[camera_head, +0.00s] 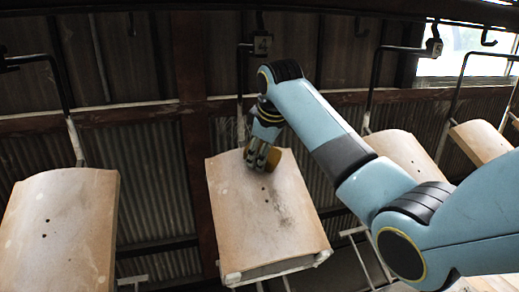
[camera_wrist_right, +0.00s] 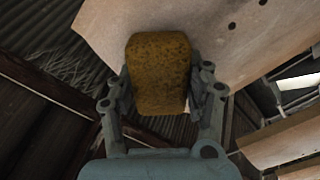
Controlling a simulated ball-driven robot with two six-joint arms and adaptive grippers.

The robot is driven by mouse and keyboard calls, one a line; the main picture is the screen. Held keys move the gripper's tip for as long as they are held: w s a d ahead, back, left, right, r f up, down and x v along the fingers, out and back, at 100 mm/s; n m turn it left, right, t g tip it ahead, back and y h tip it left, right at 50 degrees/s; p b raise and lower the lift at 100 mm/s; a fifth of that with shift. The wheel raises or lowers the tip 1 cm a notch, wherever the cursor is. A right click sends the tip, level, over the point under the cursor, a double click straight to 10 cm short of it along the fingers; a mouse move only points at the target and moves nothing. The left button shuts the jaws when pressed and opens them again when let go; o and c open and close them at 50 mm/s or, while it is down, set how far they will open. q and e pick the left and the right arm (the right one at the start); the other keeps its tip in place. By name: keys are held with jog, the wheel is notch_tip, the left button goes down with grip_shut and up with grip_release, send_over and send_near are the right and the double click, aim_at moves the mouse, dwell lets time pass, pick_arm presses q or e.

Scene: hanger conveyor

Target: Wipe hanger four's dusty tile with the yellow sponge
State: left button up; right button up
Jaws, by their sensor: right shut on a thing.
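The tile on hanger four (camera_head: 262,43) is a tan, slightly curved slab (camera_head: 245,215) with small holes and a dark dusty smudge on its right half. It also fills the top of the right wrist view (camera_wrist_right: 225,30). My right gripper (camera_head: 262,160) is over the tile's upper part. It is shut on the yellow sponge (camera_head: 273,159), which is brownish-yellow and sits between the fingers in the right wrist view (camera_wrist_right: 159,75). The sponge is at or very near the tile surface; contact cannot be told. My left gripper is not in view.
Other tan tiles hang at the left (camera_head: 60,230) and right (camera_head: 408,165), with another further right (camera_head: 480,142). Dark hanger rods and an overhead rail (camera_head: 330,8) run along the top. A corrugated wall is behind.

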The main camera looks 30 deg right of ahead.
aim_at(287, 241)
jog(key=shift+s+a+f, duration=0.35)
jog(key=shift+s+f, duration=0.4)
jog(key=shift+s, duration=0.65)
jog(key=shift+s+a+f, duration=0.4)
jog(key=shift+s+f, duration=0.35)
jog(key=shift+s, duration=0.65)
jog(key=shift+s+a+f, duration=0.35)
jog(key=shift+s+f, duration=0.4)
jog(key=shift+s, duration=0.65)
jog(key=shift+s+a+f, duration=0.2)
jog(key=shift+s+f, duration=0.2)
jog(key=shift+s, duration=0.3)
jog(key=shift+s+a+f, duration=0.15)
jog(key=shift+s+f, duration=0.3)
jog(key=shift+s, duration=0.2)
jog(key=shift+s+a+f, duration=0.2)
jog(key=shift+s+f, duration=0.2)
jog(key=shift+s, duration=0.3)
jog(key=shift+s+a+f, duration=0.25)
jog(key=shift+s+f, duration=0.15)
jog(key=shift+s, duration=0.55)
jog(key=shift+s+a+f, duration=0.25)
jog(key=shift+s+f, duration=0.2)
jog(key=shift+s, duration=0.45)
jog(key=shift+s+a+f, duration=0.25)
jog(key=shift+s+f, duration=0.15)
jog(key=shift+s, duration=0.55)
jog(key=shift+r, duration=0.1)
jog(key=shift+v, duration=2.9)
jog(key=v, duration=0.3)
